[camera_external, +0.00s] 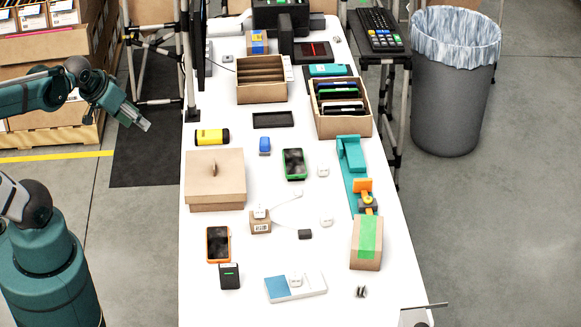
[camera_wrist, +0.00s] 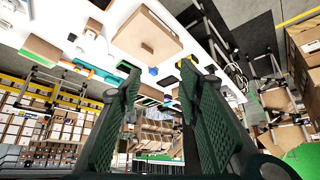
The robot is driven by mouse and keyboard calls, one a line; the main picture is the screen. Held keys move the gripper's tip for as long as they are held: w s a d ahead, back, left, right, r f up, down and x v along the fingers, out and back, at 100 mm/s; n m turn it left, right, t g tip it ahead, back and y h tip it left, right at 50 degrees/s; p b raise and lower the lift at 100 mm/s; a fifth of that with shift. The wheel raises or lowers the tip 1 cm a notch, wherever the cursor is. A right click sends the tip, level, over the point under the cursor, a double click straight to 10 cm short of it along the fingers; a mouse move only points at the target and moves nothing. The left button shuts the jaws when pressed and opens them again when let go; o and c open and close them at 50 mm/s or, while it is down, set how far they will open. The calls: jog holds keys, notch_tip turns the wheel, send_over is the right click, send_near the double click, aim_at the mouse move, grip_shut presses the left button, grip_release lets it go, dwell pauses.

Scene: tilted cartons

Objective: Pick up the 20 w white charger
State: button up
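Several small white chargers are on the white table in the external view. One charger (camera_external: 323,171) lies right of the green handheld device, and another charger (camera_external: 326,221) lies below it. A third charger (camera_external: 260,212) sits on a small cardboard box, and one more charger (camera_external: 296,280) rests on a blue and white box. I cannot read which is 20 W. My gripper (camera_external: 143,124) is in the air left of the table, apart from every charger. In the wrist view my gripper (camera_wrist: 160,72) has its two fingers spread, with nothing held between them.
A closed cardboard carton (camera_external: 215,172) stands at the table's left edge, with a yellow and black item (camera_external: 211,137) behind it. An open carton of devices (camera_external: 341,122) and a teal stand (camera_external: 351,152) are on the right. A grey bin (camera_external: 454,105) stands beyond the table.

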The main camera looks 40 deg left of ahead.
jog(key=shift+o, duration=0.5)
jog(key=shift+w, duration=0.1)
dwell(0.3)
jog(key=w+d+r+m+g, duration=0.15)
jog(key=w+m, duration=0.25)
jog(key=w, duration=0.4)
jog(key=w+d+r+m+g, duration=0.1)
jog(key=w+d+r+m, duration=0.2)
jog(key=w, duration=0.4)
jog(key=m+g+b, duration=0.1)
jog(key=m+g, duration=0.4)
jog(key=m, duration=1.4)
send_over(323, 165)
notch_tip(323, 165, down, 32)
jog(key=shift+s+a+r, duration=0.1)
jog(key=shift+a, duration=0.05)
jog(key=shift+f, duration=0.35)
